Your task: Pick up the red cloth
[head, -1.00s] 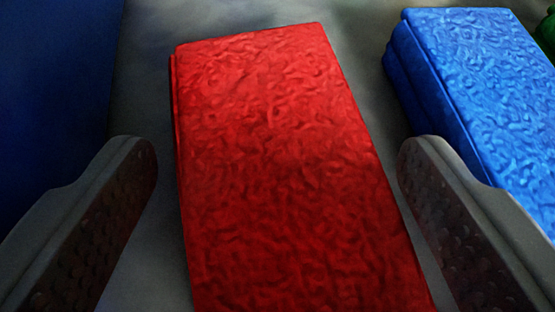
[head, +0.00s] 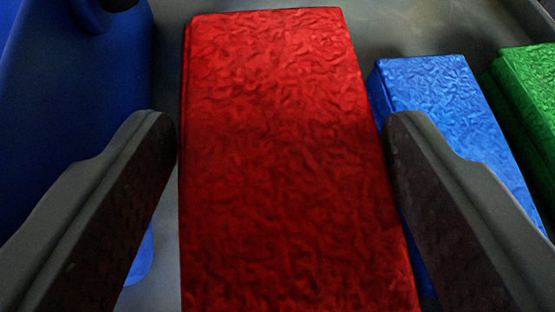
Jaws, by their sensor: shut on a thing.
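The red cloth (head: 285,150) is a folded, textured block that fills the middle of the head view. My gripper (head: 280,140) is shut on it, with one dark finger along its left side and one along its right side. The cloth lies lengthwise between the fingers and looks raised above the grey surface. Its near end runs out of the bottom of the picture, and its underside is hidden.
A folded blue cloth (head: 450,100) lies to the right, partly behind my right finger. A folded green cloth (head: 530,85) lies beyond it at the right edge. A large blue object (head: 70,90) stands on the left. Grey surface (head: 430,30) shows at the top.

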